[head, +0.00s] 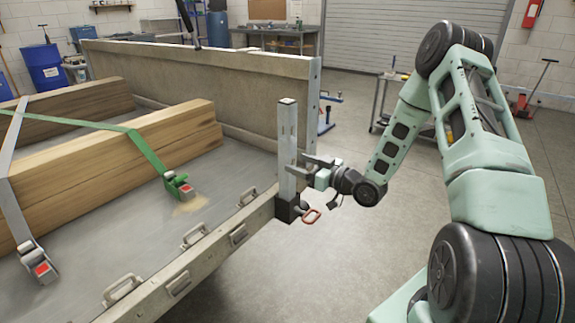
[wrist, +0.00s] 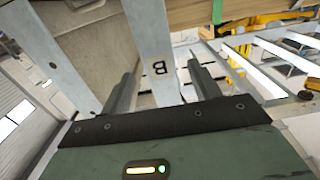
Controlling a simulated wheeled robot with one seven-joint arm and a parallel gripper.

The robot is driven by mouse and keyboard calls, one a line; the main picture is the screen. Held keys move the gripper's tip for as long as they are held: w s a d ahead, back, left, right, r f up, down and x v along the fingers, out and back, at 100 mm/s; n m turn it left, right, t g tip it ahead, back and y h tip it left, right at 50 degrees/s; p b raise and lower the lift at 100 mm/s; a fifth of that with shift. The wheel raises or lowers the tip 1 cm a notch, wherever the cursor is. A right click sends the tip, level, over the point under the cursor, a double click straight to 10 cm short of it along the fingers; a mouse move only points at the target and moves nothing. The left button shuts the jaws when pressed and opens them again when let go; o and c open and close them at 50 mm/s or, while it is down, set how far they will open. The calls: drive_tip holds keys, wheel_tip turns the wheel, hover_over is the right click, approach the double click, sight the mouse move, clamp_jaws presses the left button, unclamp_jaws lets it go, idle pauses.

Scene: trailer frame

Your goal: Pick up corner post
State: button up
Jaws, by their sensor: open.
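The corner post (head: 287,135) is a grey metal upright standing in a black socket (head: 288,208) at the trailer's near corner. My gripper (head: 303,167) is level with the post's lower half, reaching it from the right. In the wrist view, the post (wrist: 158,45), marked with a dark "B", shows between the two spread fingers of my gripper (wrist: 164,88). The left finger looks close to the post, and a gap shows at the right finger. I cannot tell whether either finger touches it.
The trailer side panel (head: 215,90) stands behind the post. Timber beams (head: 120,150) lie strapped on the trailer bed, with a green strap (head: 150,150). Open concrete floor lies right of the trailer; a cart (head: 392,100) stands farther back.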

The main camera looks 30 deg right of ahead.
sight(287, 101)
drive_tip(key=x, duration=0.5)
drive_tip(key=shift+w+f, duration=0.1)
clamp_jaws()
wheel_tip(287, 101, up, 18)
drive_tip(key=shift+r+p, duration=0.1)
drive_tip(key=shift+p, duration=0.9)
drive_tip(key=shift+a, duration=0.1)
